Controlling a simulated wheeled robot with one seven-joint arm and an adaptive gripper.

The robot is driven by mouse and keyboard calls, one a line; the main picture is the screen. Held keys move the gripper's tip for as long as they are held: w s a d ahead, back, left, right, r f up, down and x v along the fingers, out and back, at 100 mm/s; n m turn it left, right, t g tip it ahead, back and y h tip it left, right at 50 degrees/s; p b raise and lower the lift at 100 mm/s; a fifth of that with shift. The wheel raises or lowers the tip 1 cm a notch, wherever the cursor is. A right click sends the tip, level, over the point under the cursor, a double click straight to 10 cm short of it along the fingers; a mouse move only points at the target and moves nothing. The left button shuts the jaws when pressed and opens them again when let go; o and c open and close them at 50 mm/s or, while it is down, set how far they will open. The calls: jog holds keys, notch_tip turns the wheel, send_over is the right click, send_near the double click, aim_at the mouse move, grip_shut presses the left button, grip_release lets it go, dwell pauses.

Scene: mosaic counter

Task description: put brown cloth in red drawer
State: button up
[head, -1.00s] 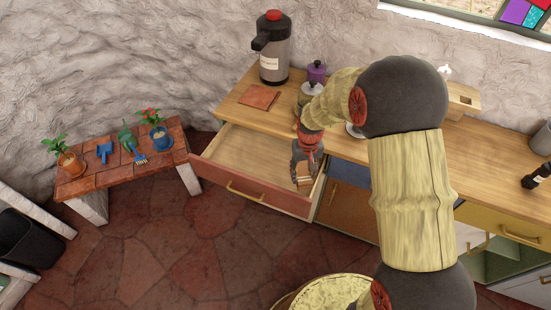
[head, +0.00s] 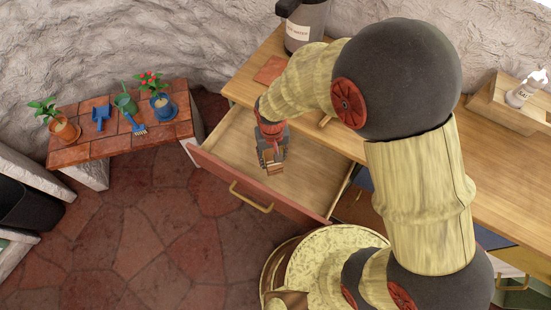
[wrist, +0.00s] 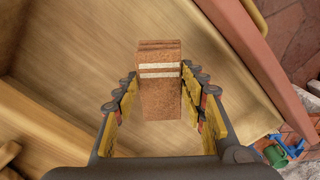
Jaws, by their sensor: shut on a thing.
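The brown cloth (wrist: 160,85) is a folded block with white stripes, held between the fingers in the wrist view. In the head view the brown cloth (head: 272,168) shows small below the fingers. My gripper (head: 270,158) is shut on it, over the interior of the open red drawer; its exact height above the drawer floor is hard to tell. The red drawer (head: 240,189) is pulled out, with a red front, a brass handle and a pale wooden inside. Its red front (wrist: 268,65) runs along the upper right of the wrist view. The drawer floor looks bare where visible.
A flat terracotta-coloured square (head: 271,69) and a pump flask (head: 306,25) stand on the wooden counter (head: 490,165) behind the drawer. A tiled bench (head: 90,150) with potted plants and small garden tools is at the left. My arm hides part of the counter.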

aim_at(273, 151)
notch_tip(273, 151, down, 8)
jog(key=shift+r+b, duration=0.1)
jog(key=shift+b, duration=1.1)
jog(key=o, duration=1.2)
notch_tip(273, 151, up, 12)
jog(key=p, duration=0.4)
